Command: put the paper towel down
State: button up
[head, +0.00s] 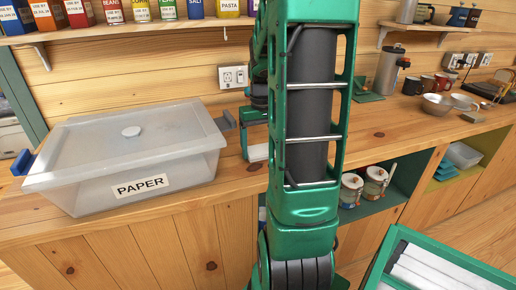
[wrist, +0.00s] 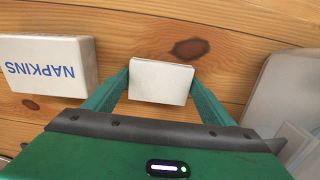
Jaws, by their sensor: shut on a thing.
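My gripper (wrist: 161,76) is shut on a small white block, the paper towel (wrist: 160,84), with one green finger on each side of it. The wood of the counter shows just beyond the paper towel in the wrist view. In the head view my gripper (head: 255,146) is low over the counter, right of the clear bin, and partly hidden by my arm. A pale edge of the paper towel (head: 258,153) shows there. I cannot tell whether it touches the wood.
A clear lidded bin labelled PAPER (head: 130,155) stands on the counter at left. A NAPKINS pack (wrist: 45,62) lies left of my gripper in the wrist view. Cans line the shelf (head: 130,27) above. Mugs and bowls (head: 437,104) stand at right. A green-rimmed crate (head: 440,252) is at lower right.

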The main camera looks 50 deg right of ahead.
aim_at(261, 150)
jog(key=o, duration=0.8)
jog(key=shift+f, duration=0.1)
notch_tip(261, 150, up, 12)
jog(key=s+a+f, duration=0.2)
jog(key=s+a, duration=0.2)
jog(key=a, duration=0.1)
jog(key=s+a+f, duration=0.3)
jog(key=s+a, duration=0.2)
jog(key=a, duration=0.1)
jog(key=s+a+f, duration=0.3)
jog(key=s+a, duration=0.1)
jog(key=a, duration=0.2)
jog(key=shift+s, duration=0.35)
